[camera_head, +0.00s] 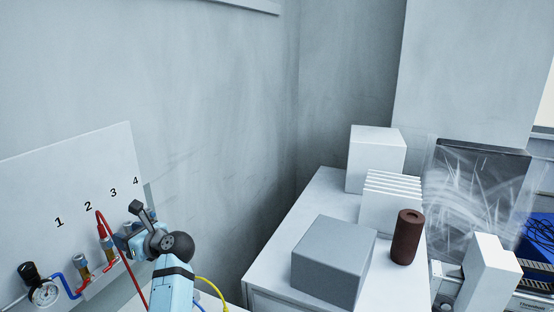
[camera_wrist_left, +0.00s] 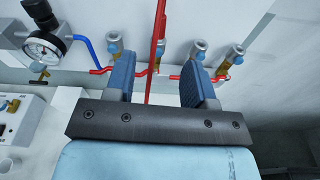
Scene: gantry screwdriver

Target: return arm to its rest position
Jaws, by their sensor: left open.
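My left arm, light blue with dark joints, comes up from the bottom in the head view and ends in my left gripper (camera_head: 137,220) in front of the numbered white panel (camera_head: 50,180). The wrist view shows its two blue fingers wide apart (camera_wrist_left: 159,80), with no object clamped between them. A red hose (camera_wrist_left: 157,45) runs upright across the gap in that picture; I cannot tell its distance from the fingers. The fingers partly cover the row of fittings behind. My right gripper is in neither view.
A gauge (camera_head: 43,293) and brass fittings with a red hose (camera_head: 100,222) sit along the panel, close to the gripper. At right, a white table (camera_head: 290,232) bears a grey box (camera_head: 333,260), a brown cylinder (camera_head: 405,237) and white boxes (camera_head: 376,160).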

